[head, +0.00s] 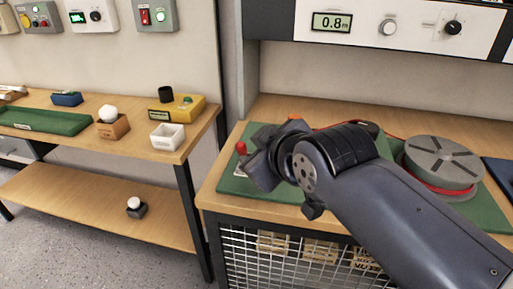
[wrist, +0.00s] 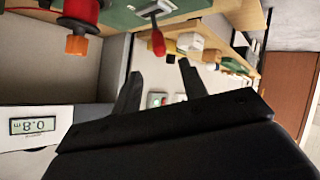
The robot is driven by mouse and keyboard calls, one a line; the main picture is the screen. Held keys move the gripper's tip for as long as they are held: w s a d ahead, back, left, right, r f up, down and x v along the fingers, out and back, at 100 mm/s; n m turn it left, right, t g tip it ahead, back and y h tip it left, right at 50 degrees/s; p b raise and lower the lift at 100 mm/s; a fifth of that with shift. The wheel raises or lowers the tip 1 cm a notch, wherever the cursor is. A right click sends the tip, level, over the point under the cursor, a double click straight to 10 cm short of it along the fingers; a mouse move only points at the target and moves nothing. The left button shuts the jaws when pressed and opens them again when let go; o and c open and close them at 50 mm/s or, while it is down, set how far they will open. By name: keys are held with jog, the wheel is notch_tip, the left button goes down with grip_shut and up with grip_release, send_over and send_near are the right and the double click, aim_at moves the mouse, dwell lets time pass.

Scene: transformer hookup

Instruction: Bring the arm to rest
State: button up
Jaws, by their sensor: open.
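My arm (head: 400,200) reaches from the lower right over the green mat (head: 232,185) on the right-hand bench. My gripper (head: 258,168) is at the left end of the arm, near a red-tipped lever (head: 241,148), and its fingers are partly hidden there. In the wrist view my gripper (wrist: 160,68) shows two dark fingers spread apart with nothing between them. The red-handled lever (wrist: 158,42) appears beyond the fingers, apart from them. The wrist picture is turned roughly upside down.
A grey reel with red wire (head: 443,160) stands right of my arm. An overhead panel reads 0.8 m (head: 332,23). The left bench (head: 60,135) holds a green tray (head: 45,122), a yellow box (head: 185,107) and a white bin (head: 167,137). A gap separates the benches.

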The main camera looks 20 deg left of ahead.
aim_at(243, 148)
jog(key=b+x, duration=0.2)
jog(key=x, duration=0.8)
jog(key=shift+w+a+f, duration=0.15)
jog(key=shift+w, duration=0.15)
jog(key=shift+w+a, duration=0.1)
jog(key=shift+s, duration=0.2)
jog(key=p+v, duration=0.2)
jog(key=v, duration=0.9)
jog(key=b+x, duration=0.2)
jog(key=x, duration=0.9)
jog(key=shift+w+f, duration=0.2)
jog(key=shift+w+r+p, duration=0.1)
jog(key=shift+r+p, duration=0.4)
jog(key=shift+p, duration=0.25)
jog(key=shift+w+m+g+p, duration=0.3)
jog(key=shift+w+g+p, duration=0.15)
jog(key=shift+g+p, duration=0.4)
